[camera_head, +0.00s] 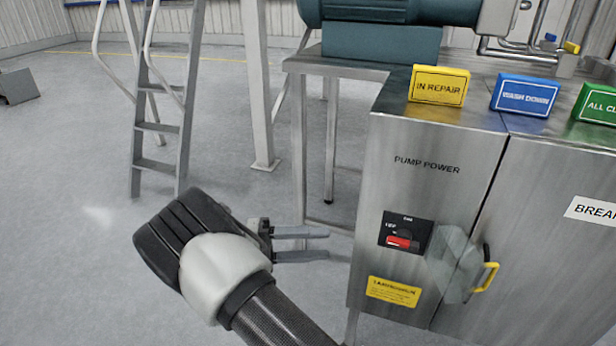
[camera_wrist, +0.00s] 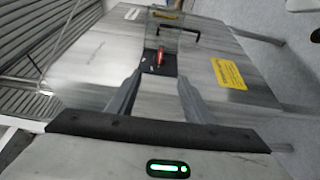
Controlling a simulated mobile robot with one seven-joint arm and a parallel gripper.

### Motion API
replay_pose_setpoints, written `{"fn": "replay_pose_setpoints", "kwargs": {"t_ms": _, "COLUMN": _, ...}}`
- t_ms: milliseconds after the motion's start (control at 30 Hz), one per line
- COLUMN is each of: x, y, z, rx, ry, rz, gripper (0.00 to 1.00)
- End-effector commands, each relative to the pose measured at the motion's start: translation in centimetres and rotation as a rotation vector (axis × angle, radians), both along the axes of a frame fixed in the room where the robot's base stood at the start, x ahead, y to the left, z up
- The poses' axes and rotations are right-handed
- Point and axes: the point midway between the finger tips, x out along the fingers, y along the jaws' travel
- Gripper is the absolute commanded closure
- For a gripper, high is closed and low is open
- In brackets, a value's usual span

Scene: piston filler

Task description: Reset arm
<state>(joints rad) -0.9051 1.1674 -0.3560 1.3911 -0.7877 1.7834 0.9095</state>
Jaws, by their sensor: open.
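My gripper (camera_head: 328,243) is in the lower middle of the head view, its two grey fingers apart and pointing right toward the steel cabinet. Nothing is between the fingers, and a gap separates them from the cabinet. In the wrist view the open fingers (camera_wrist: 155,98) point at the cabinet front. The cabinet (camera_head: 440,165) carries the label PUMP POWER. Its switch, with a red handle (camera_head: 402,242), sits on a black plate. The red handle also shows in the wrist view (camera_wrist: 160,58). A clear cover (camera_head: 452,262) stands out beside the switch, swung to the right.
Yellow IN REPAIR (camera_head: 439,86), blue WASH DOWN (camera_head: 523,96) and green (camera_head: 597,104) signs stand on the cabinet top. A yellow door handle (camera_head: 486,277) sticks out. A ladder (camera_head: 158,110) and white post (camera_head: 258,85) stand behind my arm.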

Motion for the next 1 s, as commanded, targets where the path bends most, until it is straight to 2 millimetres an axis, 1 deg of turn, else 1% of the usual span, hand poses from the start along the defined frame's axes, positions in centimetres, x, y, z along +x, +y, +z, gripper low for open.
{"fn": "replay_pose_setpoints", "kwargs": {"t_ms": 67, "x": 0.0, "y": -0.4, "z": 0.3, "rx": 0.019, "ry": 0.006, "rz": -0.011, "gripper": 0.54}}
{"fn": "replay_pose_setpoints", "kwargs": {"t_ms": 133, "x": -0.2, "y": -1.2, "z": 1.0, "rx": 0.069, "ry": 0.022, "rz": -0.039, "gripper": 0.54}}
{"fn": "replay_pose_setpoints", "kwargs": {"t_ms": 267, "x": -1.0, "y": -4.1, "z": 3.2, "rx": 0.255, "ry": 0.076, "rz": -0.122, "gripper": 0.54}}
{"fn": "replay_pose_setpoints", "kwargs": {"t_ms": 300, "x": -1.6, "y": -5.1, "z": 3.9, "rx": 0.332, "ry": 0.094, "rz": -0.146, "gripper": 0.54}}
{"fn": "replay_pose_setpoints", "kwargs": {"t_ms": 400, "x": -3.2, "y": -7.3, "z": 5.7, "rx": 0.533, "ry": 0.131, "rz": -0.192, "gripper": 0.54}}
{"fn": "replay_pose_setpoints", "kwargs": {"t_ms": 533, "x": -5.7, "y": -9.3, "z": 7.9, "rx": 0.784, "ry": 0.143, "rz": -0.210, "gripper": 0.54}}
{"fn": "replay_pose_setpoints", "kwargs": {"t_ms": 700, "x": -9.2, "y": -10.8, "z": 10.9, "rx": 1.084, "ry": 0.102, "rz": -0.162, "gripper": 0.54}}
{"fn": "replay_pose_setpoints", "kwargs": {"t_ms": 800, "x": -11.4, "y": -11.1, "z": 12.5, "rx": 1.235, "ry": 0.050, "rz": -0.101, "gripper": 0.54}}
{"fn": "replay_pose_setpoints", "kwargs": {"t_ms": 1000, "x": -15.3, "y": -11.2, "z": 15.3, "rx": 1.451, "ry": -0.100, "rz": 0.068, "gripper": 0.54}}
